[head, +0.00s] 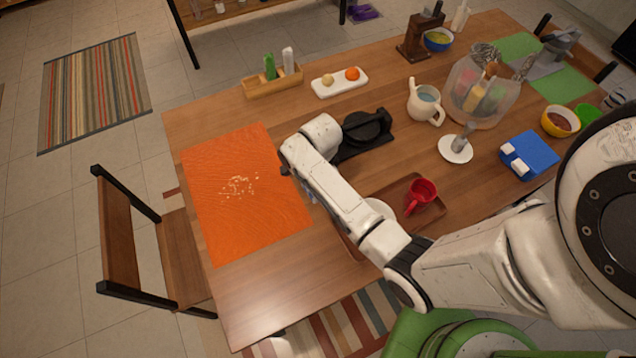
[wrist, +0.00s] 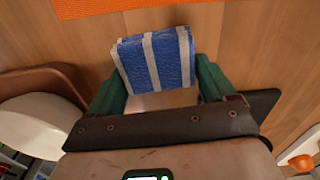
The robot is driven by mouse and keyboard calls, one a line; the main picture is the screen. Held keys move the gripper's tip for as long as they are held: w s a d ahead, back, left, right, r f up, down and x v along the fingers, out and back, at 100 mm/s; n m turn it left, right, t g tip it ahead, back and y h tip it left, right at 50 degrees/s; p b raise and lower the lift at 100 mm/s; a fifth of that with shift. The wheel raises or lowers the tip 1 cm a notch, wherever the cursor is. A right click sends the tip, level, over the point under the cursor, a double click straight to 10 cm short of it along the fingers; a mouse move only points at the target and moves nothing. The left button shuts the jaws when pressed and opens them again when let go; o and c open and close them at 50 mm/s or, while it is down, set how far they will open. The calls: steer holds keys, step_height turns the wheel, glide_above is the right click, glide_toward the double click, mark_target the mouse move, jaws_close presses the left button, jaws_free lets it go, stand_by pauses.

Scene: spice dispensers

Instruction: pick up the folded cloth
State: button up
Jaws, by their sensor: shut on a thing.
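The folded cloth (wrist: 152,60) is blue with pale stripes and shows in the wrist view between the two green fingers of my gripper (wrist: 157,78). The fingers press on its left and right sides, so my gripper is shut on it. The cloth is just above or on the wooden table; I cannot tell whether it touches. In the head view my forearm hides most of the gripper and cloth; only a small bluish patch (head: 311,194) shows beside the arm.
An orange mat (head: 215,215) with pale crumbs lies left of the gripper. A brown tray (head: 432,222) with a red mug (head: 420,195) is right of the forearm. A black appliance (head: 365,132) stands behind the wrist. Bare table lies below the mat.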

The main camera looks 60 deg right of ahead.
steer(key=shift+r, duration=0.5)
step_height(320, 180, up, 2)
steer(key=shift+a+r, duration=0.1)
steer(key=shift+r, duration=0.15)
steer(key=s+a+r, duration=0.2)
steer(key=s+r, duration=0.2)
steer(key=s, duration=0.2)
steer(key=s+a+r, duration=0.2)
steer(key=s+r, duration=0.3)
steer(key=s, duration=0.2)
steer(key=shift+a+r, duration=0.25)
steer(key=shift+a, duration=0.05)
steer(key=shift+s, duration=0.1)
